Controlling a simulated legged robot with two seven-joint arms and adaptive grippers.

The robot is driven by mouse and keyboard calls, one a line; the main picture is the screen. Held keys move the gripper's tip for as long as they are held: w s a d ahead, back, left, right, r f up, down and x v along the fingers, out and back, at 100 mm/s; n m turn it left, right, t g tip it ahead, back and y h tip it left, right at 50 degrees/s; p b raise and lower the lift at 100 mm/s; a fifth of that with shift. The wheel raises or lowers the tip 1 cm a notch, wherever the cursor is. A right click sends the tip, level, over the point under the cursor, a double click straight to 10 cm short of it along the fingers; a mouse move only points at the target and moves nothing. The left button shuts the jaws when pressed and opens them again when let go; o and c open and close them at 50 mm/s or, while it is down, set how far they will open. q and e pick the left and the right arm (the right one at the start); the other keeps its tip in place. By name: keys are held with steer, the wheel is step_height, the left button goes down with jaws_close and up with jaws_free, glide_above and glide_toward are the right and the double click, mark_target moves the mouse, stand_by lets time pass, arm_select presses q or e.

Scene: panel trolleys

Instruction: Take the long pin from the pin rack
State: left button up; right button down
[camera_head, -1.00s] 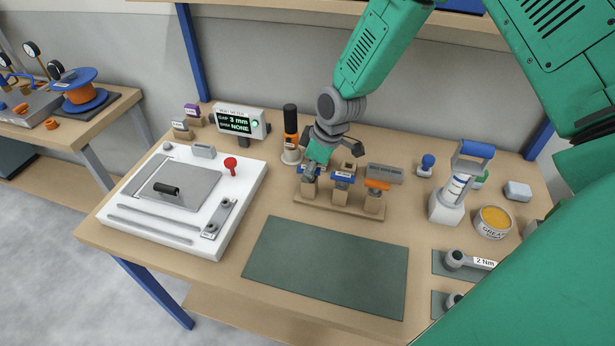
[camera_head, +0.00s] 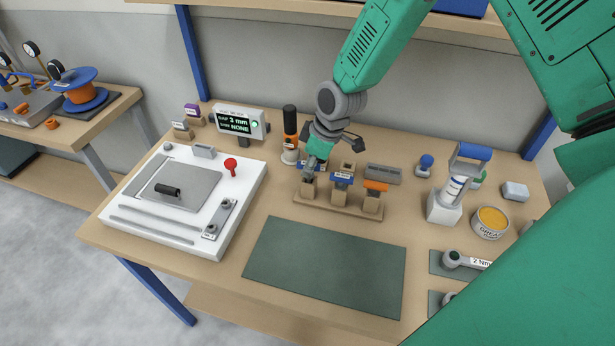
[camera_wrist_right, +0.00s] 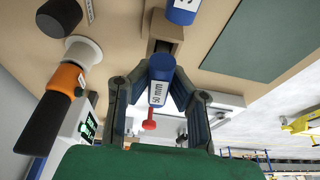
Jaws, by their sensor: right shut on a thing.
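The pin rack (camera_head: 338,207) stands in the middle of the bench. My right gripper (camera_head: 310,172) is over its left end, pointing down. It is shut on a blue-headed pin labelled 50 mm (camera_wrist_right: 160,70), seen between the fingers in the right wrist view. A wooden rack block (camera_wrist_right: 165,28) shows just beyond the pin; I cannot tell whether the pin's lower end is clear of it. Another blue-headed pin (camera_head: 342,180) stands in the middle of the rack, and an orange-headed pin (camera_head: 376,185) at its right. My left gripper is out of view.
A grey block (camera_head: 383,173) lies behind the rack. A white panel fixture (camera_head: 130,210) is at left, a pump-like tool (camera_head: 450,195) and grease tin (camera_head: 491,221) at right. The green mat (camera_head: 325,265) in front is clear.

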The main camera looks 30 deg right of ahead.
steer(key=shift+r, duration=0.15)
steer(key=shift+d+r+p, duration=0.1)
steer(key=shift+r+p, duration=0.1)
steer(key=shift+p, duration=0.15)
steer(key=shift+r+p, duration=1.4)
steer(key=shift+r, duration=0.35)
steer(key=shift+f, duration=0.1)
